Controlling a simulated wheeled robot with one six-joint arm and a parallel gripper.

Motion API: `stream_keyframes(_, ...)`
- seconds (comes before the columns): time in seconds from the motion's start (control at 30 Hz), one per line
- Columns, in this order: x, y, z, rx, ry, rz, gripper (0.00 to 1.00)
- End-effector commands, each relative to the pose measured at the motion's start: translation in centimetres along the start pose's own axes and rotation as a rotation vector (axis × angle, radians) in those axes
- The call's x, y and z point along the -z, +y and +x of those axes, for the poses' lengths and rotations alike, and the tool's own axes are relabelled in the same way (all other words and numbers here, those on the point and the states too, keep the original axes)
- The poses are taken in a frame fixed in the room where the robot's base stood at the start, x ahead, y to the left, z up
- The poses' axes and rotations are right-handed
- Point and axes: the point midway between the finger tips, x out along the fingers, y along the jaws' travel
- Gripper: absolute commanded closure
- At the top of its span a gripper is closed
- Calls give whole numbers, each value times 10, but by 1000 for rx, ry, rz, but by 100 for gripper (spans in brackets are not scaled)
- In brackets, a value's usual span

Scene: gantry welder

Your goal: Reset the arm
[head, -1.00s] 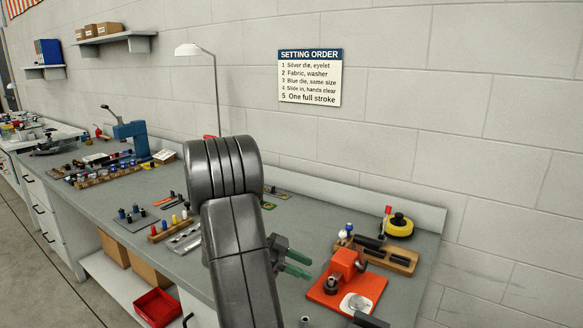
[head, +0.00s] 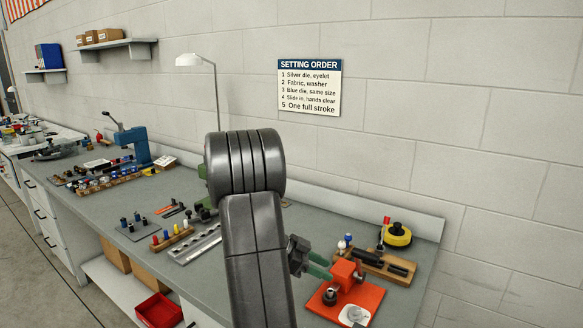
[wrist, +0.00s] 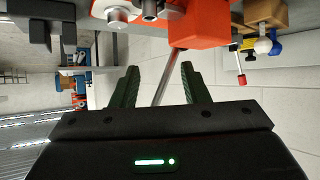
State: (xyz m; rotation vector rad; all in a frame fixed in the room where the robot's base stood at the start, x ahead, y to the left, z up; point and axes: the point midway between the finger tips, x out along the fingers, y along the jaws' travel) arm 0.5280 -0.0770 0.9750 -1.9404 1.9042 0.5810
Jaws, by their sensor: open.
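My gripper (head: 322,265) is in the right half of the head view, its green fingers overlapping the left side of an orange-red press (head: 345,272) on a red base plate. In the wrist view my gripper (wrist: 160,70) is open, its two green fingers well apart. A slim grey bar (wrist: 168,75) shows between the fingers, running from the orange body (wrist: 200,25); I cannot tell whether it touches them. My dark arm hides part of the bench in the head view.
A wooden holder (head: 385,264) with black tools and a yellow-and-black round item (head: 397,235) stand behind the press. Left of my arm are a slotted metal strip (head: 195,244), small coloured bottles and a blue press (head: 132,142). A lamp (head: 190,60) and wall stand behind.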

Motion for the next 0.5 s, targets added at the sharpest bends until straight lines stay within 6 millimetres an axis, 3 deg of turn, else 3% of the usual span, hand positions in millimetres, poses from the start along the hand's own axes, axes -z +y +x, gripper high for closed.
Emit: stream_keyframes(0.5, -17, -11, -1, 101, -95, -116, 59)
